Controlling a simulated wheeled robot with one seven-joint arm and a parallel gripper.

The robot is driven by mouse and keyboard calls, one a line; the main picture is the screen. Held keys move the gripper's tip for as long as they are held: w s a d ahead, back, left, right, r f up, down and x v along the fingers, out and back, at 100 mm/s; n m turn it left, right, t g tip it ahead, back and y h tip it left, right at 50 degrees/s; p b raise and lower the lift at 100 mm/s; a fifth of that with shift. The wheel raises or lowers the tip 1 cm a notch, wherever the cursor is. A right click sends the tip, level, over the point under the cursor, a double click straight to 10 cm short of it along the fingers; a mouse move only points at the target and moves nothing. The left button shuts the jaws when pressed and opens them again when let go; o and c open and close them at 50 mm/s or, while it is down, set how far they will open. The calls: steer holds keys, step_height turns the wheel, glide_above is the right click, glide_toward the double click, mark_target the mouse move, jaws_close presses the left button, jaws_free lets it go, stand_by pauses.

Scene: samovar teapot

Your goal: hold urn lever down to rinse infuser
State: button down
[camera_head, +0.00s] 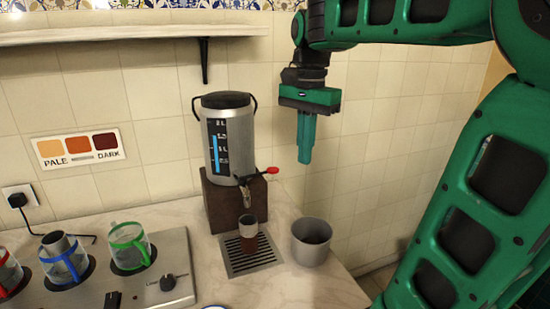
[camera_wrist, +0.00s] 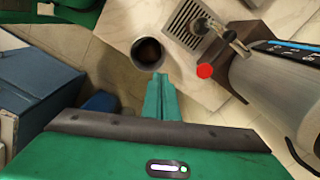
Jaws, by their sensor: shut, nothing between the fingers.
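The steel urn (camera_head: 233,140) with a black lid and a blue level gauge stands on a dark brown block. Its lever has a red knob (camera_head: 272,170) that sticks out to the right above the tap (camera_head: 246,195). The infuser (camera_head: 248,236), a small cylinder with a pale top and reddish-brown lower part, stands under the tap on the drip grate (camera_head: 262,262). My gripper (camera_head: 305,158) points down, shut and empty, to the right of the urn and above the knob's height. In the wrist view my closed fingers (camera_wrist: 161,80) are apart from the red knob (camera_wrist: 205,71).
A grey metal pot (camera_head: 311,241) stands right of the grate near the counter's edge. A hot plate (camera_head: 125,265) with several glass cups is at left. A shelf (camera_head: 130,33) hangs above. The wall is behind my gripper.

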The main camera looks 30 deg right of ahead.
mark_target(274, 170)
steer(key=w+a+r+m, duration=0.3)
steer(key=w+r+m, duration=0.2)
steer(key=w+r, duration=0.3)
steer(key=shift+r, duration=0.85)
steer(key=shift+w+a+f, duration=0.1)
steer(key=shift+f, duration=0.05)
step_height(274, 170, down, 14)
steer(key=shift+r, duration=0.1)
